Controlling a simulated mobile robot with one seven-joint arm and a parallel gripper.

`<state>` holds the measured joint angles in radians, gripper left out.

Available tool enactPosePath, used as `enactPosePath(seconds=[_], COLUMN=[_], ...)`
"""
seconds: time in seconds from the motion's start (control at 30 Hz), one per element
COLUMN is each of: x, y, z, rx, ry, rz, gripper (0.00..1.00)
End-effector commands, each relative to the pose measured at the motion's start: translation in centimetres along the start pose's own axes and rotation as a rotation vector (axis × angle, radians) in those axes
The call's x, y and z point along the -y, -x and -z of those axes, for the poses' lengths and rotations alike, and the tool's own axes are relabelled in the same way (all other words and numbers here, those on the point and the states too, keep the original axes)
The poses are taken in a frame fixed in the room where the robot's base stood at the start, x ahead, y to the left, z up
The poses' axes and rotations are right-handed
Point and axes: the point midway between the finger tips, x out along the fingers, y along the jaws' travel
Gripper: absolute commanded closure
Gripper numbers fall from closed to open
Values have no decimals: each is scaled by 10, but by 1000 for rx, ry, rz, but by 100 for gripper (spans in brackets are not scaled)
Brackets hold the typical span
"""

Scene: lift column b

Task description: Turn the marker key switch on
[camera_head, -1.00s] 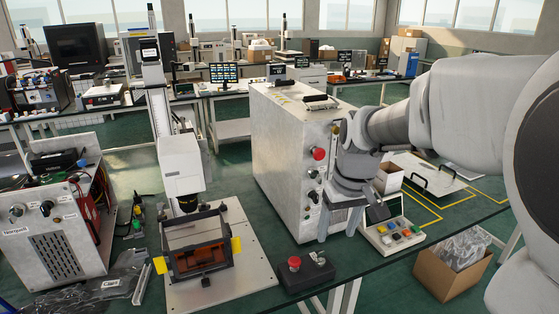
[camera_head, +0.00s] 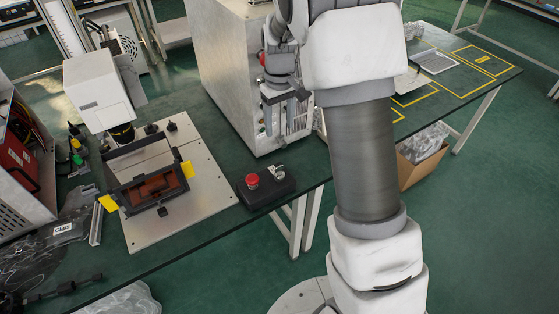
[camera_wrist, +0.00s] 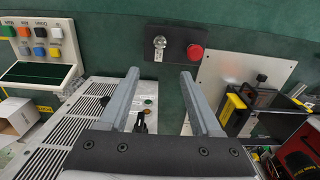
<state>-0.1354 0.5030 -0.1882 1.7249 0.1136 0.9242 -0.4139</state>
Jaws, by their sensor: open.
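A black control box (camera_head: 268,190) lies on the green bench top in front of the grey cabinet. It carries a red mushroom button (camera_head: 252,181) and a silver key switch (camera_head: 278,171) to its right. In the wrist view the key switch (camera_wrist: 159,43) stands near the top, beyond my fingertips, with the red button (camera_wrist: 195,52) to its right. The switch's turn position is too small to tell. My gripper (camera_wrist: 160,76) is open and empty, its fingers apart and pointing towards the box. In the head view my gripper (camera_head: 281,118) hangs before the cabinet front.
The cabinet (camera_head: 228,75) stands close behind my gripper. A metal plate (camera_head: 205,195) with a dark-framed fixture (camera_head: 146,180) lies left of the box. A button panel (camera_wrist: 35,40) is at upper left in the wrist view. An open carton (camera_head: 420,160) stands on the floor.

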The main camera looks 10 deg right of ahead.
Motion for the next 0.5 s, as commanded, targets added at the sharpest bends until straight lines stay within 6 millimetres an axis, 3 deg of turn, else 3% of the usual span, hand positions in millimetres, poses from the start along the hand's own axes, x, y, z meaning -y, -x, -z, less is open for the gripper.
enactPosePath(seconds=[0.5], x=[0], y=[-110], z=[-2], rx=[5], ry=[-1], rz=[0], gripper=[35])
